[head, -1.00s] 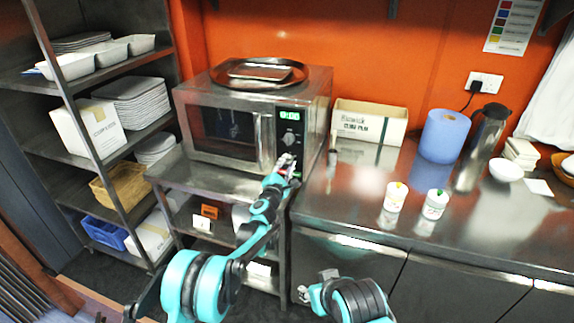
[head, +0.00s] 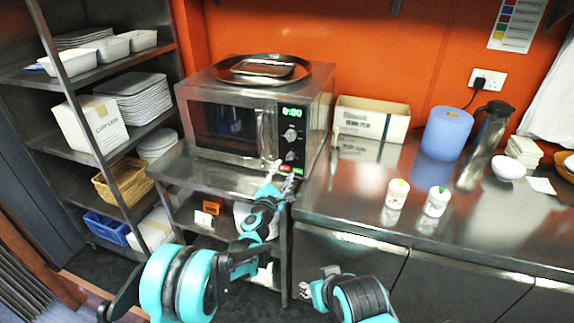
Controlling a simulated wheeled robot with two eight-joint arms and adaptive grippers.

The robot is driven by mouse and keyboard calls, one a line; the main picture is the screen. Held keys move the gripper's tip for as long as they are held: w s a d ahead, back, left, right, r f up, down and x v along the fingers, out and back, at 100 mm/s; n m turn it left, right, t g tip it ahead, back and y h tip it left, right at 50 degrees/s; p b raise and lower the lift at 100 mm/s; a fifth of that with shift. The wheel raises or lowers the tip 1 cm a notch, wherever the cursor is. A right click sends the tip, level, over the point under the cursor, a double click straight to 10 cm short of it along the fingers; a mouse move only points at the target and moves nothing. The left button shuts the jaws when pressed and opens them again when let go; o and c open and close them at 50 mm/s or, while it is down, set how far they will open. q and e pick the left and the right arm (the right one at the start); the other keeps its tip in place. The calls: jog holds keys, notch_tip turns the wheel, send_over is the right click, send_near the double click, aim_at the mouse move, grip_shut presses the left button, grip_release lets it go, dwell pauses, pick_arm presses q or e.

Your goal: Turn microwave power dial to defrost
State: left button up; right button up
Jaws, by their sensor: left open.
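The microwave (head: 225,125) is a steel box on a steel stand, with its door shut. Its control panel on the right has a lit green display (head: 292,112), an upper dial (head: 291,134) and a lower dial (head: 290,156). A red button or label sits below them. My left gripper (head: 280,178) is open and empty, just below and in front of the panel's lower end. I cannot tell whether it touches the panel. Dial markings are too small to read. My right gripper (head: 317,281) is low in front of the counter cabinets, and its jaws are unclear.
A round metal tray (head: 235,77) lies on top of the microwave. The steel counter (head: 335,205) at right bears a cardboard box (head: 372,119), a blue roll (head: 446,134), a flask (head: 487,145) and two white tubs. Shelving stands at left.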

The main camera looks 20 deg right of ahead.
pick_arm(q)
jog(key=shift+v, duration=2.3)
jog(key=s+a+r+m+g, duration=0.4)
jog(key=s+a+r+m, duration=0.7)
jog(key=s+m, duration=0.1)
jog(key=s+a+f+m+g+y, duration=0.2)
jog(key=s+a+f+m+y, duration=0.2)
jog(key=s+a, duration=0.8)
jog(key=s+a+f+m+g+y, duration=0.2)
jog(key=s+a+f+y, duration=0.3)
jog(key=s+a, duration=0.7)
notch_tip(320, 180, down, 3)
jog(key=shift+s+a+r+m+g+y, duration=0.15)
jog(key=shift+s+a+m+g+y, duration=0.2)
jog(key=shift+s+m, duration=0.5)
jog(key=shift+d, duration=0.15)
